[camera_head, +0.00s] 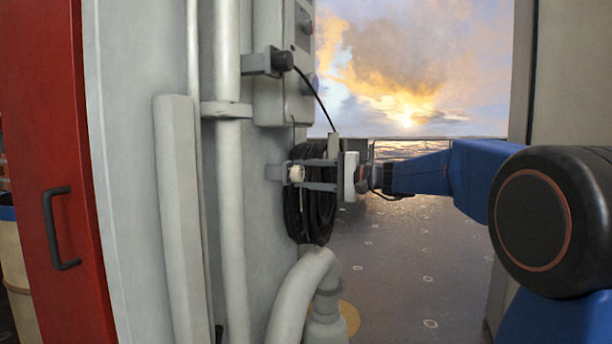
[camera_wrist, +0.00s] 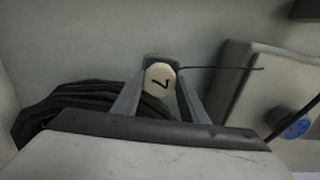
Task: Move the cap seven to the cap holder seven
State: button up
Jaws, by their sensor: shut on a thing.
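In the head view the cap (camera_head: 297,173) shows as a small cream disc at the wall. My gripper (camera_head: 301,174) reaches in from the right, with one finger above and one below the cap, shut on it. In the wrist view my gripper (camera_wrist: 160,92) has its fingers on both sides of the cap. A grey bracket (camera_head: 274,172), likely a cap holder, sits on the wall directly behind the cap. Whether the cap is fully seated cannot be told.
A coiled black hose (camera_head: 316,215) hangs right behind my gripper. Another bracket with a dark cylinder (camera_head: 282,61) is higher, beside a grey control box (camera_head: 270,100). Vertical pipes (camera_head: 228,210) and a curved pipe (camera_head: 300,285) stand close. Open floor (camera_head: 430,260) lies to the right.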

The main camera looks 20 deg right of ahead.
jog(key=shift+w+a, duration=0.35)
jog(key=shift+a, duration=0.15)
dwell(0.3)
jog(key=o, duration=1.5)
jog(key=v, duration=1.7)
jog(key=s+a+f+n+g+h, duration=0.1)
jog(key=s+a+f+g+h, duration=0.2)
jog(key=s+a+f, duration=0.45)
jog(key=s+a+f+n+g+h, duration=0.1)
jog(key=s+a+f+g+h, duration=0.15)
jog(key=s+a+f, duration=0.45)
jog(key=s+d+f+n+h, duration=0.1)
jog(key=s+d+f+h, duration=0.2)
jog(key=s+f, duration=0.3)
jog(key=s+d+f+n+h, duration=0.2)
jog(key=s+f+h, duration=0.1)
jog(key=s+f, duration=0.4)
jog(key=s+d+f+n+h, duration=0.2)
jog(key=s+d+f+h, duration=0.1)
jog(key=s+f, duration=0.3)
jog(key=shift+s+d+f, duration=0.15)
jog(key=shift+d+f, duration=0.05)
jog(key=shift+f, duration=0.4)
jog(key=shift+s+d+f, duration=0.15)
jog(key=shift+f, duration=0.4)
